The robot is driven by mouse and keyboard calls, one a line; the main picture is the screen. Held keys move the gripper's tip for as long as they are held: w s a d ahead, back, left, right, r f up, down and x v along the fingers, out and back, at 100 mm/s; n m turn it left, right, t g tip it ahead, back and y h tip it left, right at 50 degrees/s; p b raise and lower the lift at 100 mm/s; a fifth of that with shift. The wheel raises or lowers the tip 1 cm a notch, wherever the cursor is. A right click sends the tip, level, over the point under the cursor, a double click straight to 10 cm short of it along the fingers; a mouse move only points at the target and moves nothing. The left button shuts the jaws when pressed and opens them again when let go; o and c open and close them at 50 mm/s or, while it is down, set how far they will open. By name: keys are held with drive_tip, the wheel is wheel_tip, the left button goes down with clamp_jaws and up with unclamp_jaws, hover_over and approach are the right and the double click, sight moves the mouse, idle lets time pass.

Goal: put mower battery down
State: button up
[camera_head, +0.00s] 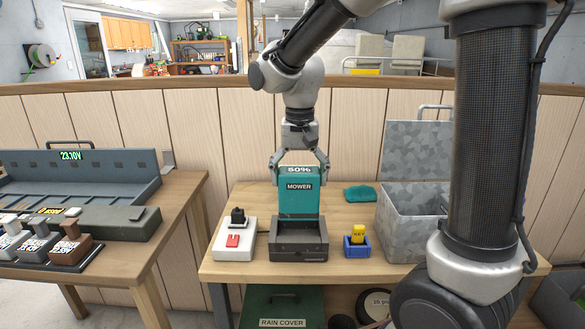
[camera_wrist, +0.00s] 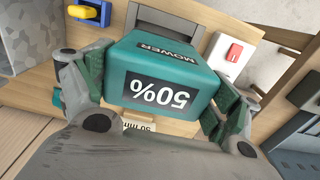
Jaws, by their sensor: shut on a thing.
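The mower battery (camera_head: 299,199) is a teal block with a black MOWER label and a 50% label. My gripper (camera_head: 299,170) is shut on its upper part, one finger on each side. The battery is upright, and its lower end meets or overlaps a dark grey cradle (camera_head: 299,251) on the wooden table; I cannot tell whether it rests in it. In the wrist view the battery (camera_wrist: 165,80) fills the middle between my fingers, with its 50% face toward the camera.
On the table (camera_head: 225,271) stand a white box with a red switch (camera_head: 233,240), a blue holder with a yellow key (camera_head: 357,242), a teal cloth (camera_head: 360,194) and an open grey metal box (camera_head: 405,215). At left, a second table (camera_head: 130,256) holds a long tray reading 23.10V (camera_head: 70,179).

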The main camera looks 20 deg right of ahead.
sight(299, 201)
drive_tip(key=shift+w, duration=0.1)
idle(0.3)
drive_tip(key=shift+f, duration=3.2)
drive_tip(key=shift+f, duration=0.2)
drive_tip(key=o, duration=1.5)
wheel_tip(299, 201, up, 12)
drive_tip(key=shift+f, duration=0.1)
